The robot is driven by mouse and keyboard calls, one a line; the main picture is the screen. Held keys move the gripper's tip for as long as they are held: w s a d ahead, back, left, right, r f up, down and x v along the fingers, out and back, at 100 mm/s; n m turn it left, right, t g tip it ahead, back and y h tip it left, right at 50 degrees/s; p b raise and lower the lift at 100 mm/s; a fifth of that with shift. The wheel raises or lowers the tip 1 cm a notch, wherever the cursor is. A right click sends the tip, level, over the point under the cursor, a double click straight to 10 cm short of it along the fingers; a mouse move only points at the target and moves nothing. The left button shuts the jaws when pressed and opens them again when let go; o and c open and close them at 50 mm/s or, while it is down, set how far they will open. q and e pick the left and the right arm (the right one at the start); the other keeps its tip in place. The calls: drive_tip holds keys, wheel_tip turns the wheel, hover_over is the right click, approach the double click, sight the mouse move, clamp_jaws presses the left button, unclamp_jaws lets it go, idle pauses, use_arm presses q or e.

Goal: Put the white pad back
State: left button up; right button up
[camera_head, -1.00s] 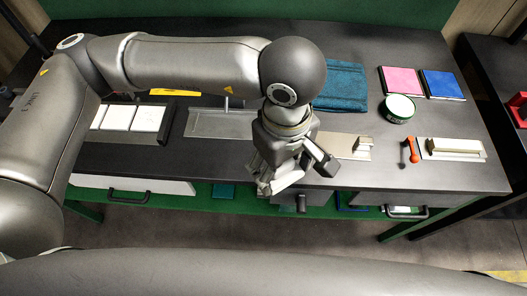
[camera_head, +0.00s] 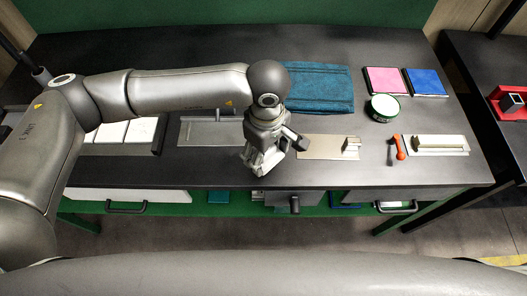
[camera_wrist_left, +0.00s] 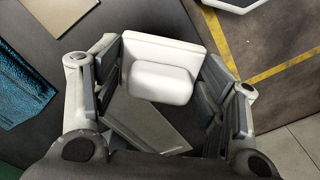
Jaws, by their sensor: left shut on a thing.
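My left gripper (camera_head: 262,162) hangs near the front edge of the dark table, between a grey metal plate (camera_head: 195,133) and a beige plate (camera_head: 318,149). In the left wrist view the white pad (camera_wrist_left: 160,82), a flat white plate with a rounded block on it, sits between the fingers of this gripper (camera_wrist_left: 160,95). The gripper is shut on the pad. In the head view the pad cannot be told apart clearly from the pale fingers. My right gripper is not in view.
A tray of white tiles (camera_head: 140,130) lies left. A teal towel (camera_head: 318,88), pink book (camera_head: 386,80), blue book (camera_head: 424,82), round tin (camera_head: 384,108), orange-handled tool (camera_head: 399,153) and trowel (camera_head: 440,143) lie to the right. Drawers with black handles (camera_head: 126,207) are under the tabletop.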

use_arm(q)
drive_tip(key=shift+w+a+f, duration=0.25)
drive_tip(key=shift+w+f, duration=0.35)
drive_tip(key=shift+f, duration=0.2)
wheel_tip(320, 180, down, 3)
drive_tip(key=shift+w+f+p, duration=0.15)
drive_tip(key=shift+p, duration=0.3)
drive_tip(key=shift+f+b, duration=0.35)
drive_tip(key=o, duration=1.1)
drive_tip(key=shift+r, duration=0.1)
drive_tip(key=shift+c, duration=0.2)
drive_tip(key=shift+r+p, duration=0.3)
drive_tip(key=shift+p, duration=0.15)
wheel_tip(320, 180, up, 12)
drive_tip(key=shift+a+f+b, duration=0.1)
drive_tip(key=shift+f+b, duration=0.05)
drive_tip(key=shift+b, duration=0.95)
